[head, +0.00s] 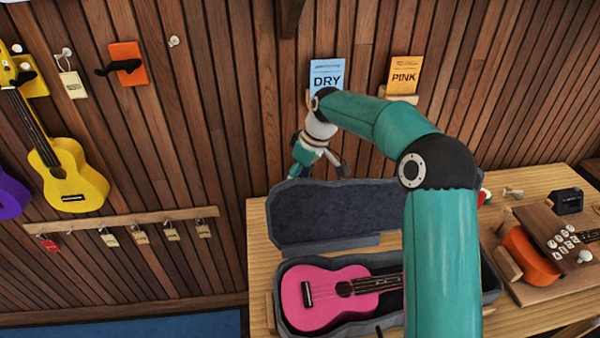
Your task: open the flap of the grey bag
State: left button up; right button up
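The grey bag (491,285) lies on the wooden table with its flap (335,212) raised at the back, its dark lining facing me. A pink ukulele (317,299) lies in the bag, and my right arm hides part of its neck. My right gripper (318,168) is just above and behind the flap's top edge. Its fingers look spread, with nothing seen between them. I cannot tell whether it touches the flap. My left gripper is not in view.
Blue DRY (327,77) and orange PINK (404,74) cards stand at the wall behind. A wooden stand with an orange piece (530,257) is at the right of the table. A yellow ukulele (70,178) hangs at left above a rail of tags (122,223).

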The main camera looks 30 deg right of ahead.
jog(key=v, duration=1.1)
jog(key=shift+r, duration=0.25)
dwell(0.5)
